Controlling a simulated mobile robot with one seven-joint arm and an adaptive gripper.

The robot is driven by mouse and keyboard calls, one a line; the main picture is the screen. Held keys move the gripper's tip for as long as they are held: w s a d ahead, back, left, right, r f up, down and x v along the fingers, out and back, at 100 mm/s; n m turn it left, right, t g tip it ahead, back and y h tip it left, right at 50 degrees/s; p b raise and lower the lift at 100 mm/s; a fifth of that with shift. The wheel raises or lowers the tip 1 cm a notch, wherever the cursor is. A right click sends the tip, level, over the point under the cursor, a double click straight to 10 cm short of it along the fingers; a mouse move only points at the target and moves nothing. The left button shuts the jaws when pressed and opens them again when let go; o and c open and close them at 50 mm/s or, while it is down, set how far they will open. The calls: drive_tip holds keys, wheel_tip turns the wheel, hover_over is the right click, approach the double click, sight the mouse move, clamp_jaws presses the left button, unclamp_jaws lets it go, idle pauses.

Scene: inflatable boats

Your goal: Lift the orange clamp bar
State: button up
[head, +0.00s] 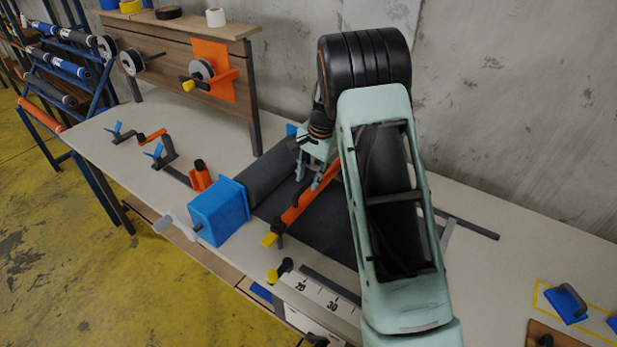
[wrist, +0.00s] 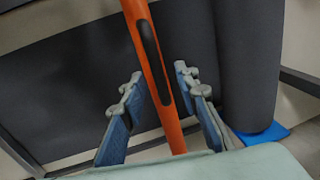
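The orange clamp bar (head: 297,209) lies across dark grey sheet material on the bench, with a yellow-tipped knob (head: 270,239) at its near end. My arm hides its far end in the head view. My gripper (head: 316,178) is over the bar. In the wrist view the bar (wrist: 158,75), with a dark slot along it, runs between the two blue-grey fingers of my gripper (wrist: 155,95). The fingers are apart, with a gap on each side of the bar. I cannot tell their exact height relative to it.
A dark roll (head: 270,172) lies beside the bar, with a blue block (head: 218,212) at its near end. A ruler strip (head: 318,296) runs along the front edge. Orange and blue clamps (head: 160,155) stand at left. A concrete wall is behind.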

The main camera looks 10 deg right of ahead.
wheel_tip(320, 180, up, 12)
drive_tip(key=s+d, duration=0.1)
drive_tip(key=shift+s+d, duration=0.35)
drive_tip(key=shift+f, duration=0.1)
